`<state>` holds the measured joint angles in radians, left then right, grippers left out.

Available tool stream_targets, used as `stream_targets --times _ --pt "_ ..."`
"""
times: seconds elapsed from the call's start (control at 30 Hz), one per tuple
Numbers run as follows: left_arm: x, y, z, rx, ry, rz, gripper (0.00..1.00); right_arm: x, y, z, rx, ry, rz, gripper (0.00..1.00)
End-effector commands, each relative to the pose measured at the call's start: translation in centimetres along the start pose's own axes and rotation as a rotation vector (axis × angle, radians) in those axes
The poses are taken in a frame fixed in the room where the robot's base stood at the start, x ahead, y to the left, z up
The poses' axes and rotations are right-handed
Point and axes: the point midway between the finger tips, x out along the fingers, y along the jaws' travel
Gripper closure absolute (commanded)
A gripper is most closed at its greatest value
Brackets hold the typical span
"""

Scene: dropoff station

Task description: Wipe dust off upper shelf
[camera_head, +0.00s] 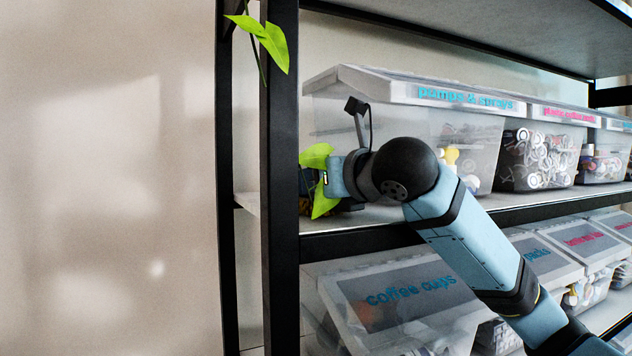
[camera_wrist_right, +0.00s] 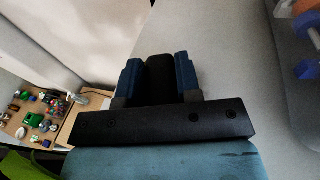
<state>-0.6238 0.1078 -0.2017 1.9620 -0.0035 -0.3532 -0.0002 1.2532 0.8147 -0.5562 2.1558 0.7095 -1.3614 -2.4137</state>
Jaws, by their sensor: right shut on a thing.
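My right gripper (camera_head: 312,183) is at the left end of the upper shelf (camera_head: 388,213), just above its grey surface and close to the black post. In the right wrist view my right gripper (camera_wrist_right: 160,75) is shut on a dark block (camera_wrist_right: 160,68) held between its two blue fingers. What kind of thing the block is cannot be told. The shelf's grey surface (camera_wrist_right: 235,55) lies beside and under the fingers in that view. No dust can be made out clearly on it. In the head view the fingertips are partly hidden by green leaves. My left gripper is out of view.
A lidded "pumps & sprays" bin (camera_head: 465,98) stands behind and right of my arm, with more bins (camera_head: 540,155) further right. The black post (camera_head: 281,200) and green leaves (camera_head: 274,45) are close on the left. A "coffee cups" bin (camera_head: 420,290) is below.

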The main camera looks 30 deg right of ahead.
Motion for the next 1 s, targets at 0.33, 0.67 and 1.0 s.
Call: stream_targets --times 0.33,0.67,1.0 --pt "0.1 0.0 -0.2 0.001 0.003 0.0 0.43 -2.2 0.6 -0.3 -0.002 0.001 0.0 0.87" --pt "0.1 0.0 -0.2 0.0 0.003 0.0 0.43 -1.4 0.4 -0.2 0.0 0.002 0.0 0.87" --pt "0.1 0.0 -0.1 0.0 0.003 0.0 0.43 0.6 -0.1 -0.1 0.0 0.001 0.0 0.87"
